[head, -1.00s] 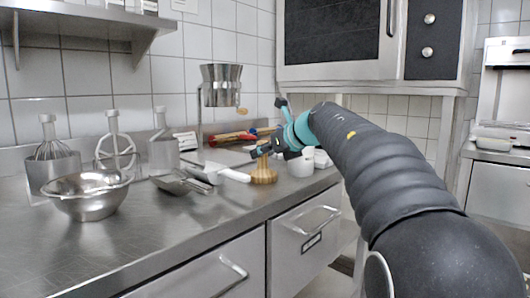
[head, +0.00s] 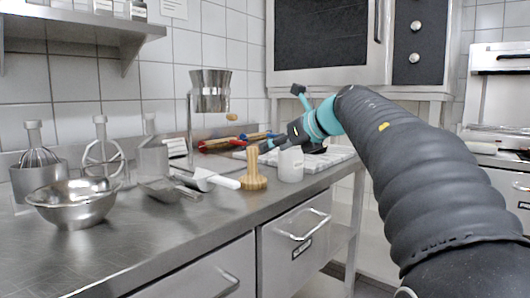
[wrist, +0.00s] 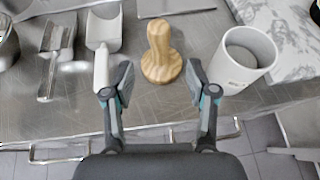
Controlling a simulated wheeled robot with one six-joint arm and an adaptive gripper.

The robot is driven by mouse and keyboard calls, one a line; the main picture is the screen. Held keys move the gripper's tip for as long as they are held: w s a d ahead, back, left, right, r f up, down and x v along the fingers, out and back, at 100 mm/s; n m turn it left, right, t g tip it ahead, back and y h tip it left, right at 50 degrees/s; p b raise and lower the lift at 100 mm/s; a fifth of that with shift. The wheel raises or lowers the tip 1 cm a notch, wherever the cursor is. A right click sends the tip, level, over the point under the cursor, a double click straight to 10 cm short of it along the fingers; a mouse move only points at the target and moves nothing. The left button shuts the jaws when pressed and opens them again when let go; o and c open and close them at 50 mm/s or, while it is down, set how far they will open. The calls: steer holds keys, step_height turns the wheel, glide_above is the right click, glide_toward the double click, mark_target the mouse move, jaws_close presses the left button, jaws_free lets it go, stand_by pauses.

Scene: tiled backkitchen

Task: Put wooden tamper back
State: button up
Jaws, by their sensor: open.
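The wooden tamper (head: 253,172) stands upright on the steel counter, its wide base down and its handle up. In the wrist view the tamper (wrist: 161,56) lies ahead of and between the fingertips of my gripper (wrist: 158,80), apart from both. My gripper (head: 272,142) is open and empty, and in the head view it is just behind and to the right of the tamper's top.
A white cup (wrist: 243,62) stands close to the right of the tamper, and a white-handled scoop (wrist: 102,48) lies to its left. A metal bowl (head: 75,203) and whisks stand farther left. A grey patterned board (head: 325,158) lies behind the cup.

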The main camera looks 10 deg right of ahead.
steer(key=v, duration=0.2)
steer(key=shift+s+d+r, duration=0.1)
steer(key=shift+s, duration=0.1)
step_height(320, 180, up, 7)
steer(key=s+a+m+t+h, duration=0.25)
steer(key=m+t, duration=0.55)
steer(key=m, duration=0.5)
steer(key=s+d+f+m+g+h, duration=0.35)
steer(key=s+f+m, duration=0.35)
steer(key=f+m, duration=0.45)
steer(key=s+d+f+m+g+h, duration=0.2)
steer(key=s+f+m+g+h, duration=0.2)
steer(key=s+f+m, duration=0.55)
steer(key=s+a+f+m+g+y, duration=0.2)
steer(key=s+f, duration=0.4)
steer(key=f, duration=0.3)
steer(key=s+a+f+m+g+y, duration=0.1)
steer(key=s+a+f+m+g, duration=0.3)
steer(key=f, duration=0.6)
steer(key=shift+s+a+f+m+y, duration=0.3)
steer(key=shift+s+a+m+y, duration=0.1)
steer(key=shift+s+a+m, duration=0.55)
